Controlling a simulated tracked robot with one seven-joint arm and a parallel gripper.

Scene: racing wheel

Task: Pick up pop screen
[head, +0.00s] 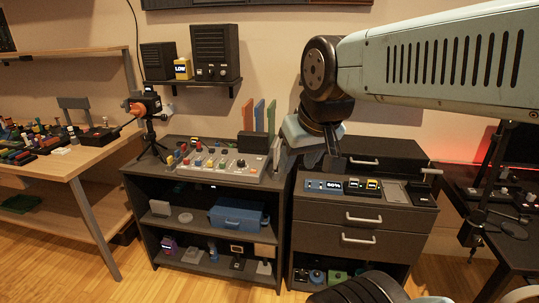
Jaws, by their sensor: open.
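I cannot pick out the pop screen with certainty in the head view. My gripper (333,162) points down at the end of my arm, near the seam between the open shelf unit and the drawer cabinet. It appears empty, and its fingertips are small and dark against the dark furniture. An orange and black device on a small tripod (143,112) stands on the left of the shelf unit's top, well left of my gripper.
The shelf unit (135,180) carries a mixer panel (222,167) and, below, a blue case (237,215) and small items. The drawer cabinet (335,216) has small devices on top. A cluttered wooden table (85,160) is at left. Two speakers (215,52) sit on a wall shelf.

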